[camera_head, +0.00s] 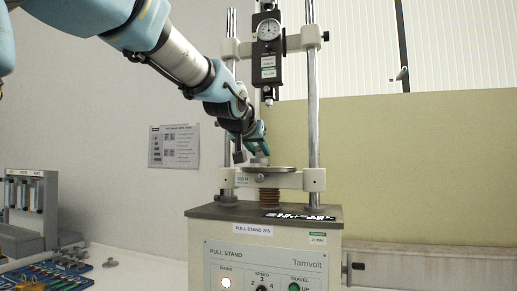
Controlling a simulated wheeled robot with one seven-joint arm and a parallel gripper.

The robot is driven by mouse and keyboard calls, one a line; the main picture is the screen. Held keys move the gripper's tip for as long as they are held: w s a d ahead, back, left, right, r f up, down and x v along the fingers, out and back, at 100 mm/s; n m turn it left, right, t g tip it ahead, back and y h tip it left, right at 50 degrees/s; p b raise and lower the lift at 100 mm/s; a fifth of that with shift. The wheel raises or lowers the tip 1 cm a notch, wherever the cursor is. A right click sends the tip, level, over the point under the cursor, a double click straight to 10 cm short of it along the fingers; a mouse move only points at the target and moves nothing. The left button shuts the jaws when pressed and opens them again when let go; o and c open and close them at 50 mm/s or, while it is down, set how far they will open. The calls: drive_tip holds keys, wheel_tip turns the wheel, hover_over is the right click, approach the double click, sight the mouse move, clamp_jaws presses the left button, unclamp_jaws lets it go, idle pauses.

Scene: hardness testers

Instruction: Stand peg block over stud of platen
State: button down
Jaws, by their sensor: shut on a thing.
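The platen (285,168) is a flat round metal disc on the pull stand, between the two upright posts. My gripper (259,152) reaches in from the upper left, pointing down over the left part of the platen. It is shut on the peg block (260,160), a small pale piece just above or at the disc. The block is small and partly hidden by the fingers, and I cannot tell whether it touches the platen. The stud cannot be made out.
A threaded column with bellows (269,196) supports the platen. A blue tool tray (55,274) and a grey rack (30,210) stand at the left.

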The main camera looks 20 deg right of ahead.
drive_tip(key=shift+w+d+p, duration=1.85)
drive_tip(key=shift+w+p, duration=0.15)
drive_tip(key=shift+p, duration=0.45)
drive_tip(key=shift+w+d+p, duration=1.8)
drive_tip(key=shift+w+p, duration=0.15)
drive_tip(key=shift+p, duration=0.45)
drive_tip(key=shift+f+b, duration=0.45)
drive_tip(key=shift+b, duration=0.15)
drive_tip(key=shift+f, duration=0.25)
drive_tip(key=shift+s+a+r+b, duration=0.1)
drive_tip(key=shift+r+b, duration=0.05)
drive_tip(key=shift+b, duration=0.45)
drive_tip(key=shift+b, duration=0.4)
drive_tip(key=c, duration=0.6)
unclamp_jaws()
